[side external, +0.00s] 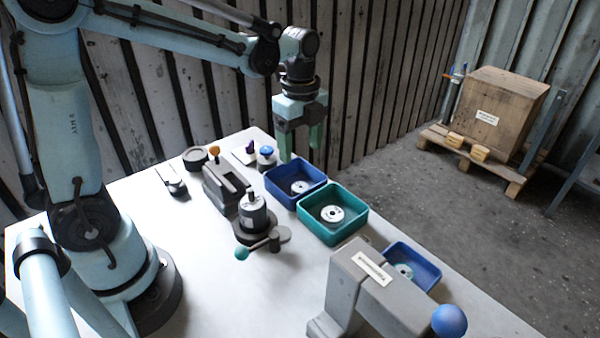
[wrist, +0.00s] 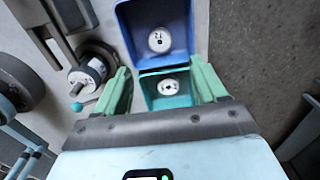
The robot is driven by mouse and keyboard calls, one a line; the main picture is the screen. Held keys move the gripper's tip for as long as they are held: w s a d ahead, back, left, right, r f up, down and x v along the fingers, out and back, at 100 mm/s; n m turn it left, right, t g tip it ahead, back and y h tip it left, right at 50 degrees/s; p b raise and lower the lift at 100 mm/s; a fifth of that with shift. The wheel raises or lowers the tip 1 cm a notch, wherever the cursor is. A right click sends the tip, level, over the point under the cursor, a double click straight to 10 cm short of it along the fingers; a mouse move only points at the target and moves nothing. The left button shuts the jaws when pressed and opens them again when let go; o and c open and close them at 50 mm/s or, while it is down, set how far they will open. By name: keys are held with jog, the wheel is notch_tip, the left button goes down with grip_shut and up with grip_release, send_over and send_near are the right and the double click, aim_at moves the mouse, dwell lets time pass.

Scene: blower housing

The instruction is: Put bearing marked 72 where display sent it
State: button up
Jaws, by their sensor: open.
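Pale ring-shaped bearings lie in trays: one bearing (side external: 300,187) in the left blue tray (side external: 273,190), one (side external: 332,213) in the teal tray (side external: 315,232), one (side external: 404,270) in the right blue tray (side external: 428,267). The wrist view shows a bearing (wrist: 159,40) in a blue tray (wrist: 127,22) and another (wrist: 168,86) in a teal tray (wrist: 150,102). The upper one has dark marks that I cannot read surely. My gripper (side external: 301,152) is open and empty, above the trays at the back. A small dark-framed screen (wrist: 148,175) is cut off by the wrist view's bottom edge.
A crank fixture (side external: 254,215) with a teal knob stands left of the trays, beside a grey slotted block (side external: 225,187). A grey arch-like stand (side external: 362,280) with a blue ball partly hides the right tray. The white table (side external: 210,290) is clear at front left.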

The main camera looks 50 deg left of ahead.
notch_tip(320, 180, up, 6)
dwell(0.4)
jog(key=s+d+f+n+t, duration=0.2)
jog(key=s+n+t, duration=0.5)
jog(key=n, duration=1.1)
jog(key=shift+s+f, duration=0.6)
jog(key=shift+s, duration=0.45)
jog(key=shift+d, duration=0.1)
